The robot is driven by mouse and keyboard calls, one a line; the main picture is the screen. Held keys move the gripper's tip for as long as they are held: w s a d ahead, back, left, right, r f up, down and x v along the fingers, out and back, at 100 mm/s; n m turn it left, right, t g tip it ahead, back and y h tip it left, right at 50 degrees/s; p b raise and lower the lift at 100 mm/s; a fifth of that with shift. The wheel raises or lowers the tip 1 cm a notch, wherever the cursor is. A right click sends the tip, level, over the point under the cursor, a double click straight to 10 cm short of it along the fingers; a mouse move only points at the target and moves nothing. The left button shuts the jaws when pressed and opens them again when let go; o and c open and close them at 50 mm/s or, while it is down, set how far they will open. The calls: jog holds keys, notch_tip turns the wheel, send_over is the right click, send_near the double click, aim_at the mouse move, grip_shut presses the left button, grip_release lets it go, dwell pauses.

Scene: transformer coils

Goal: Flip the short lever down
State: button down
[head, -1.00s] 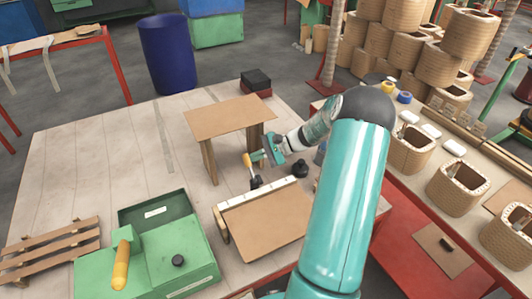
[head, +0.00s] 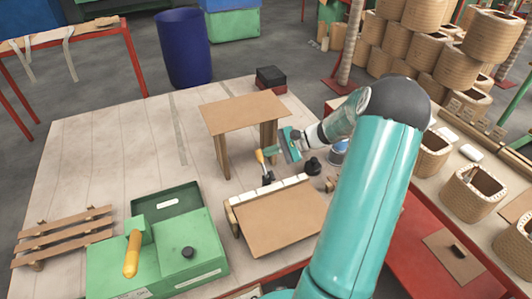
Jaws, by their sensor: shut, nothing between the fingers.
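A small lever with a yellow handle (head: 260,157) stands roughly upright on a black base (head: 267,178), in front of the small wooden stand. My gripper (head: 273,151) is shut and empty, just right of the yellow handle near its top. I cannot tell whether they touch. A second, larger lever with an orange-yellow handle (head: 132,254) is on the green metal box (head: 190,262) at the lower left, its handle slanting toward the front. My gripper is far from it.
A wooden stand (head: 243,112) rises behind my gripper. A brown board with a white-blocked edge (head: 280,222) lies in front, and a black knob (head: 313,165) stands to the right. A slatted pallet (head: 65,235) lies at left. The table's left middle is clear.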

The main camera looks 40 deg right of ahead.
jog(key=shift+s+r+n, duration=0.15)
jog(key=shift+r+n, duration=0.1)
jog(key=shift+n, duration=0.05)
jog(key=shift+s+a+r+n+t+y, duration=0.4)
jog(key=shift+s+n+t, duration=0.45)
jog(key=shift+s+n, duration=0.45)
jog(key=shift+s+a+r+n+t+y, duration=0.25)
jog(key=shift+s+r+n+t+y, duration=0.15)
jog(key=shift+s+n+t, duration=0.7)
jog(key=shift+s+a+r+n+t+y, duration=0.35)
jog(key=shift+s+r+n+t, duration=0.25)
jog(key=shift+s+n, duration=0.85)
jog(key=shift+f, duration=0.2)
